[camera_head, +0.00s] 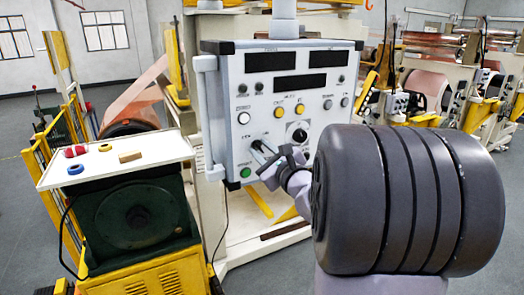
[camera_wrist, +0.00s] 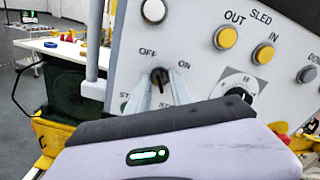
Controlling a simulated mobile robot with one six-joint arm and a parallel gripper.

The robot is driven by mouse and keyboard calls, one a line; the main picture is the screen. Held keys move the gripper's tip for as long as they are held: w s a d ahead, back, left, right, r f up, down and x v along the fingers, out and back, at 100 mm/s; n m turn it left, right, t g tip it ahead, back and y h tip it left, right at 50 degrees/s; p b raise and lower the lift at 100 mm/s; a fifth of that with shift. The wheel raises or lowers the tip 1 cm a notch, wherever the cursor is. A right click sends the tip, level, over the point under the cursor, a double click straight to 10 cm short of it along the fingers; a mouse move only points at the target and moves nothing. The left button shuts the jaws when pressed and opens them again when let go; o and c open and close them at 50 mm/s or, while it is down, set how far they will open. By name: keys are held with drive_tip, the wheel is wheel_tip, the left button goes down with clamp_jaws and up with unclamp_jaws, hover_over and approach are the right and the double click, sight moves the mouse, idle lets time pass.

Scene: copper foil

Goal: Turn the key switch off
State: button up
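The key switch (camera_wrist: 160,76) is a small black key on the grey control panel (camera_head: 232,140), between the labels OFF on its left and ON on its right. The key looks roughly upright in the wrist view. My gripper (camera_wrist: 154,88) reaches up to it from below, with its two pale fingers at the key's lower part. In the head view, my gripper (camera_head: 259,150) is at the panel's lower left. A narrow gap shows between the fingers. I cannot tell whether they touch the key, and its base is partly hidden by them.
Yellow buttons (camera_wrist: 226,37) and a round dial (camera_wrist: 240,85) sit right of the key. A green button (camera_head: 246,172) is below it. A white side table (camera_head: 115,160) with small coloured items stands to the left. Machines (camera_head: 430,85) fill the back right.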

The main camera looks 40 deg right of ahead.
drive_tip(key=v, duration=1.7)
drive_tip(key=shift+s+a+b, duration=0.15)
drive_tip(key=shift+b, duration=0.25)
